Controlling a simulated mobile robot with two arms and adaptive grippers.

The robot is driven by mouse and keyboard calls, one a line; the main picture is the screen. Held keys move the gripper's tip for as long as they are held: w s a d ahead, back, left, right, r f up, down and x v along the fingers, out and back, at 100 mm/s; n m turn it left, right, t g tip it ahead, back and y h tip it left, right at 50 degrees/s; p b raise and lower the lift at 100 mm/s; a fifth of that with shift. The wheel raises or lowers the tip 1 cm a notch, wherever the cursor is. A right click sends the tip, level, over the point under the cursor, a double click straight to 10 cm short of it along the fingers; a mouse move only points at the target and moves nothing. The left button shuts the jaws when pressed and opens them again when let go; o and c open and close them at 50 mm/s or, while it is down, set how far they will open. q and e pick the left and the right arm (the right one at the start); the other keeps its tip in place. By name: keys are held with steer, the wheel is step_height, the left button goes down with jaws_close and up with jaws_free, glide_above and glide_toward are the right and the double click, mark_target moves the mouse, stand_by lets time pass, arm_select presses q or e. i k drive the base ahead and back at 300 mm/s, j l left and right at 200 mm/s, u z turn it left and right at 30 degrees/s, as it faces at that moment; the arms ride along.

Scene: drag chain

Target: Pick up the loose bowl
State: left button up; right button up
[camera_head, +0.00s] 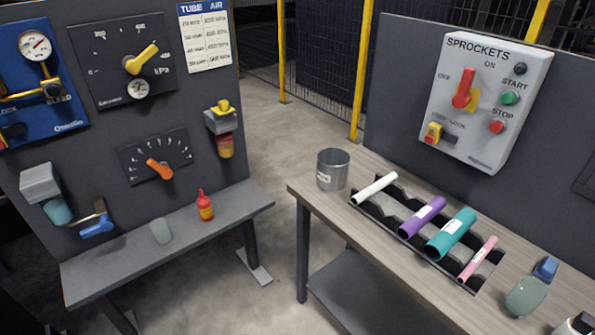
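A small translucent grey-green cup-shaped piece (160,230) lies loose on the grey bench at the left. A similar, larger-looking translucent grey-green piece (525,296) lies on the wooden-topped table at the lower right. Either looks like a loose bowl; I cannot tell which one the task names. A grey wall unit (40,184) at the far left has a blue-green bowl (58,211) under it. Another grey wall unit (220,120) with a yellow knob has a red and amber bowl (225,147) under it. Neither of my grippers is in view.
The grey bench (100,272) also holds a red bottle (204,206). The wooden table (340,214) carries a metal cup (332,170), a dark rack with several coloured tubes (452,234) and a blue item (545,268). Open floor (260,240) lies between them.

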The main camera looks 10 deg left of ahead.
mark_target(529, 292)
steer(key=z, duration=1.4)
